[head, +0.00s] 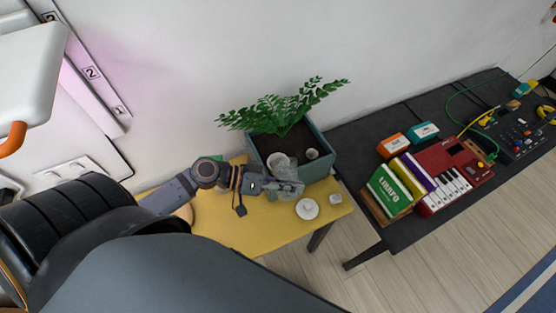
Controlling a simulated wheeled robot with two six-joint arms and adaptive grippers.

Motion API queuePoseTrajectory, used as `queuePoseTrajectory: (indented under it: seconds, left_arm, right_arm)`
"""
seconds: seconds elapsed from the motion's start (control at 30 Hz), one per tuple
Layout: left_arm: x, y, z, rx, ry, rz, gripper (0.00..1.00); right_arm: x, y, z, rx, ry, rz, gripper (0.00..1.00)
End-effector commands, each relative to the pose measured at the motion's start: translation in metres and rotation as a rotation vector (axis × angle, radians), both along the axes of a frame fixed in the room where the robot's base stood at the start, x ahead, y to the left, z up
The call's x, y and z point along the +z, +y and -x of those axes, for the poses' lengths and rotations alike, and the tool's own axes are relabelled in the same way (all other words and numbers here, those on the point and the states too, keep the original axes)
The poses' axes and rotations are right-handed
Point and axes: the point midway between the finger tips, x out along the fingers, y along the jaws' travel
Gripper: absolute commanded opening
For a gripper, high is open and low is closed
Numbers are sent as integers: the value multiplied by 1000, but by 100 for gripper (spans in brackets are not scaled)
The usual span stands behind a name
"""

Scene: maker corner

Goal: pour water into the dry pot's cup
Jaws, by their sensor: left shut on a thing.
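The planter pot (326,169) is a blue-green box with dark soil and a leafy green plant (282,114). A small pale cup (312,153) sits in the soil at its right side. My left gripper (286,187) is at the pot's front wall, shut on a pale, see-through vessel (280,162). The vessel's round rim shows above the gripper, over the pot's front left edge. I cannot tell how much water is in it. The gripper hides part of the vessel and of the pot's front. My right gripper is not in view.
The pot stands on a yellow table (261,232). A white saucer (307,208) and a small white object (335,199) lie in front of it. A dark table (408,232) at right holds books (388,190), a red keyboard (447,180) and electronics. A gap separates the tables.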

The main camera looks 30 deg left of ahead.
Motion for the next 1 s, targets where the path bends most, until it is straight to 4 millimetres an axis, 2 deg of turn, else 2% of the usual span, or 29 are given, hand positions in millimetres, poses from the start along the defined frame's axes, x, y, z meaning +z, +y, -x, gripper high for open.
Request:
queuePoseTrajectory:
  seconds: [0.03, 0.13, 0.33, 1.0]
  left_arm:
    - [-12, -2, 2, 0, -24, -19, 0]
    - [-9, -2, 1, 1, -31, -26, 0]
    - [-25, -7, 7, 0, -95, -84, 0]
    - [-23, -8, 8, 0, -104, -94, 0]
  right_arm:
    - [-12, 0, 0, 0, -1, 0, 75]
    - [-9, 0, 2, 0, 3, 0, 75]
    - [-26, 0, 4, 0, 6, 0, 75]
    - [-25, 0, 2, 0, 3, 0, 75]
